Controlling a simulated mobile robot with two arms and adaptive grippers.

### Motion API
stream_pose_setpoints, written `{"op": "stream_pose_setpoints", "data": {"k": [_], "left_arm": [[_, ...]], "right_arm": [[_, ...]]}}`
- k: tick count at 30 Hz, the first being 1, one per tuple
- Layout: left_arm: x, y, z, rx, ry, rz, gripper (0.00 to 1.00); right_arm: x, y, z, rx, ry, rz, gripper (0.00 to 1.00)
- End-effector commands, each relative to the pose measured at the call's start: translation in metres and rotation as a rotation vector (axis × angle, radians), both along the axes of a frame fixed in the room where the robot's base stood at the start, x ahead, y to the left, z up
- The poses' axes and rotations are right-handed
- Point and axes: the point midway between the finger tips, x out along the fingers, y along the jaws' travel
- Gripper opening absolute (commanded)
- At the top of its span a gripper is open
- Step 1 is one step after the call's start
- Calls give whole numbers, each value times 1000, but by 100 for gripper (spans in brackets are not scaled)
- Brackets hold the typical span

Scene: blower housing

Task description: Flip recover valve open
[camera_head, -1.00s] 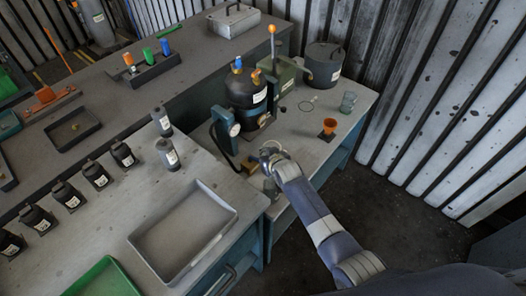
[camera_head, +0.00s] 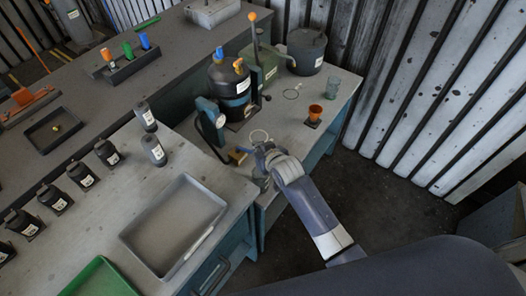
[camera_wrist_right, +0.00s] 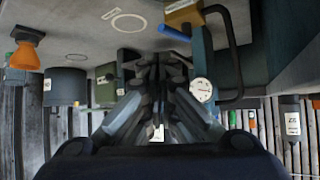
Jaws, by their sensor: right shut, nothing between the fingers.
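A black tank (camera_head: 229,86) stands on the back bench with a blue knob (camera_head: 219,53) and an orange knob (camera_head: 238,65) on top. I cannot tell which part is the recover valve. A blue stand with a round gauge (camera_head: 220,121) is at the tank's front left; the gauge also shows in the right wrist view (camera_wrist_right: 201,89). A blue handle (camera_wrist_right: 173,33) shows by the stand there. My right gripper (camera_head: 260,153) is shut and empty, in front of the tank and right of the gauge, apart from both. In the wrist view its fingers (camera_wrist_right: 158,66) hide the tank.
A green machine with an orange-topped lever (camera_head: 252,17) stands right of the tank, and a dark pot (camera_head: 306,52) behind. A grey tray (camera_head: 182,268) lies on the front bench.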

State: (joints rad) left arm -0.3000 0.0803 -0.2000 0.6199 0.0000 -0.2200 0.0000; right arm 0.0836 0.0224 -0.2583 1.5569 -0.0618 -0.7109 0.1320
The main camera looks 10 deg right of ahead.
Motion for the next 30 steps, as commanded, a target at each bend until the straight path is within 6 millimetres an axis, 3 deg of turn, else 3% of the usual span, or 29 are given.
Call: {"op": "stream_pose_setpoints", "data": {"k": [10, 30], "left_arm": [[0, 0, 0, 0, 0, 0, 40], [0, 0, 0, 0, 0, 0, 40]], "right_arm": [[-28, -5, 21, 0, 0, 0, 0], [-31, -6, 23, 0, 1, 0, 0]]}}
